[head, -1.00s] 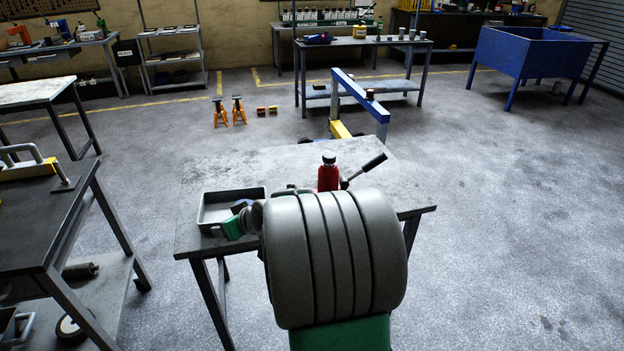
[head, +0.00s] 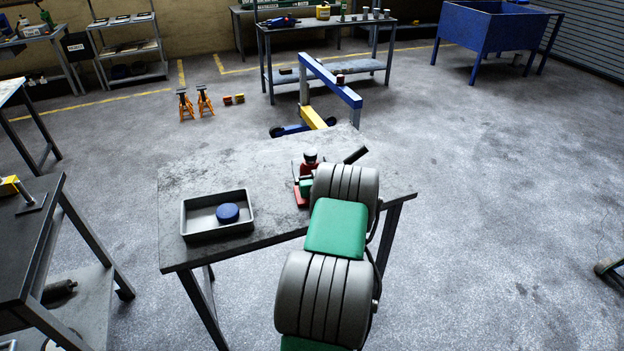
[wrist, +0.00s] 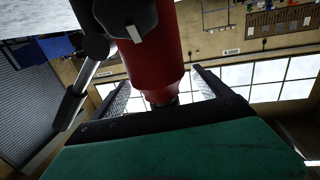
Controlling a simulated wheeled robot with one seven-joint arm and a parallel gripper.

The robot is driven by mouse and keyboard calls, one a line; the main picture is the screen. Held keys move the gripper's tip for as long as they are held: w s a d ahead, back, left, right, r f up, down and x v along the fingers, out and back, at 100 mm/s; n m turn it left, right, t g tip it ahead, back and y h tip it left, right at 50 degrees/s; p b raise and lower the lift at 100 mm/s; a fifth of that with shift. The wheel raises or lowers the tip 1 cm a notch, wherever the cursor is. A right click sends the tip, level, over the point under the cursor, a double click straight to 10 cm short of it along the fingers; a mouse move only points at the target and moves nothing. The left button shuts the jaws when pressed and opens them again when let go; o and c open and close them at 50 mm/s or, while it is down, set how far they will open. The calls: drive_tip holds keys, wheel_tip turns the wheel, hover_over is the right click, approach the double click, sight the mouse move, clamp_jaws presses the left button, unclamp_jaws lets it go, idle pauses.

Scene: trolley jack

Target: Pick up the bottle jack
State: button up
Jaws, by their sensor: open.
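The bottle jack (head: 309,158) is red with a dark top and a dark handle sticking out to the right. It stands on the grey worktable (head: 215,165), and my arm hides part of it in the head view. In the wrist view, the jack's red body (wrist: 157,60) fills the middle, appearing upside down, with its handle to the left. My gripper (wrist: 160,84) is open, with one finger on each side of the jack's upper part. Visible gaps separate the fingers from the narrow top. In the head view my gripper is mostly hidden behind my arm.
A grey tray (head: 185,220) holding a blue round object (head: 228,212) sits on the table left of the jack. A blue and yellow hoist (head: 330,80) stands behind the table. Another dark bench (head: 30,235) is at the left. Open floor lies to the right.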

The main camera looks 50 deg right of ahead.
drive_tip(key=shift+w+d, duration=0.15)
drive_tip(key=shift+w, duration=0.1)
drive_tip(key=shift+s, duration=0.1)
clamp_jaws()
drive_tip(key=shift+d+r, duration=0.1)
drive_tip(key=shift+r, duration=0.2)
idle(0.6)
